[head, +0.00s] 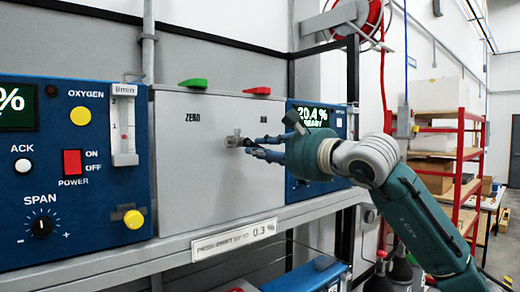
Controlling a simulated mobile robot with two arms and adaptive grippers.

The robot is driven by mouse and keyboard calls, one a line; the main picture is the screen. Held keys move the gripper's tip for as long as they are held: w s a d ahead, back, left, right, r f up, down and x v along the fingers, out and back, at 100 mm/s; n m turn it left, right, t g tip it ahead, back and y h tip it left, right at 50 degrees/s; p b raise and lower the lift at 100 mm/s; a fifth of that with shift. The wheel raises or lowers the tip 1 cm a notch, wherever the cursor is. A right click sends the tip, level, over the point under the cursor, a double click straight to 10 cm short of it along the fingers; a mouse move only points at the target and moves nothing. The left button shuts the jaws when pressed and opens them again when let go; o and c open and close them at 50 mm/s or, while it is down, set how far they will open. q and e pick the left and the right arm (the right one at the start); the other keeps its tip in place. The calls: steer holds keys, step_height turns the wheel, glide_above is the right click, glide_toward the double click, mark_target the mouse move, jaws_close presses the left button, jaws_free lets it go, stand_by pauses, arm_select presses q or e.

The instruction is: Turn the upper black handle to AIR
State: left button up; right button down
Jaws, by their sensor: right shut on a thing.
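A grey panel (185,185) in the middle of the head view carries a metal valve (235,139) with a small dark handle (247,142). The handle appears to point right from the valve, though the fingers partly hide it. The label ZERO (193,118) is printed up and left of the valve, and a smaller label (264,118), apparently AIR, is up and right. My right gripper (256,147) reaches in from the right, its blue fingers shut around the handle. My left gripper is not in view.
A blue panel (70,205) with knobs and a flow meter (123,125) stands left. Another blue panel (335,110) with a display is behind my right gripper. Green (193,84) and red (256,91) handles sit atop the grey panel. A shelf edge (300,218) runs below.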

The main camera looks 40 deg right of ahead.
steer(key=shift+d+r+n+p, duration=0.1)
steer(key=shift+r+n+p, duration=0.15)
steer(key=shift+n, duration=0.5)
steer(key=shift+d+r+n+p, duration=0.15)
steer(key=shift+n+p, duration=0.15)
steer(key=shift+n, duration=0.5)
steer(key=shift+a+r+n+p, duration=0.1)
steer(key=shift+r+n+p, duration=0.15)
steer(key=shift+n, duration=0.5)
steer(key=shift+d, duration=0.1)
steer(key=c, duration=1.5)
jaws_free()
steer(key=shift+c, duration=0.2)
steer(key=shift+s, duration=0.1)
steer(key=s, duration=1.2)
steer(key=shift+d, duration=0.45)
